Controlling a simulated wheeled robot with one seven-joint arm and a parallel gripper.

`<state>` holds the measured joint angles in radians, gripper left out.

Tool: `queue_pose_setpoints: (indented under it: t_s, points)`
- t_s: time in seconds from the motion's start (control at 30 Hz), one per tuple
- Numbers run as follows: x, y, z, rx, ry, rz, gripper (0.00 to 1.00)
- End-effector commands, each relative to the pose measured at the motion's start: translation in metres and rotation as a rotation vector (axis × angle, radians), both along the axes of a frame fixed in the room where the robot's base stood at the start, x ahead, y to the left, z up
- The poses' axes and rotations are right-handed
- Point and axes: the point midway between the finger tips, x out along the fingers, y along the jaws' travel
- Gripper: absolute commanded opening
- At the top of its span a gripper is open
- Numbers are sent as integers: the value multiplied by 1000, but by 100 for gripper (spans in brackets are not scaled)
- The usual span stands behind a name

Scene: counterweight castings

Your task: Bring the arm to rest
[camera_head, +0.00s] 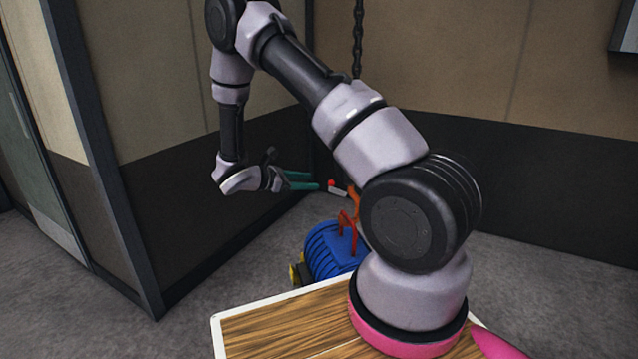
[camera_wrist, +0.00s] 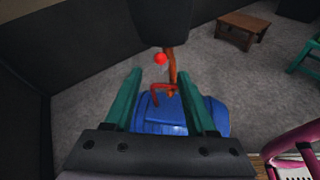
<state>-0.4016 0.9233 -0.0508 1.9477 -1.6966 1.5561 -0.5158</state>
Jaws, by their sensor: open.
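My gripper (camera_head: 304,181) is held out to the left of my arm's base in the head view, its teal fingers pointing right. In the wrist view the two teal fingers of my gripper (camera_wrist: 163,100) stand apart with nothing between them. Beyond them is a blue ribbed casting (camera_head: 330,252) with a red handle on top; it also shows in the wrist view (camera_wrist: 155,118). An orange hook (camera_head: 354,200) hangs at the red handle. Whether the hook bears on the handle I cannot tell. My arm is bent, with its elbow raised high.
A dark chain (camera_head: 358,40) hangs down behind my arm. A small grey box with a red button (camera_head: 335,188) is close to my fingertips in the head view. A brown wooden stool (camera_wrist: 243,28) stands on open grey floor. Panelled walls rise at left and back.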

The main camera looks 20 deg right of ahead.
Motion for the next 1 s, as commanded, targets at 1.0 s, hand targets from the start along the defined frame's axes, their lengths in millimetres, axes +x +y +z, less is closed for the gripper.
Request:
queue_pose_setpoints:
  t_s: [1.0]
  points:
    - [-54,-7,103,312,-259,-347,56]
